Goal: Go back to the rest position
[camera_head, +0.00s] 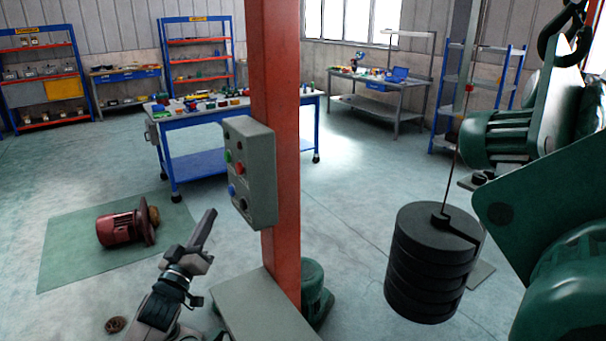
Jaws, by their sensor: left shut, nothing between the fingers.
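My left gripper (204,232) is in the lower middle of the head view, its arm coming up from the bottom edge. Its fingers are together with nothing between them, pointing up and to the right. It is left of and below a grey control box (250,172) with green, red and blue buttons, apart from it in the picture. The box is fixed to an orange-red post (275,120). My right gripper is not in view.
Black stacked weights (430,275) hang on a cable at the right, beside large green hoist machinery (560,210). A red motor (122,228) lies on a green mat (65,262). A grey plate (262,310) is at the post's foot. A blue workbench (195,130) stands behind.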

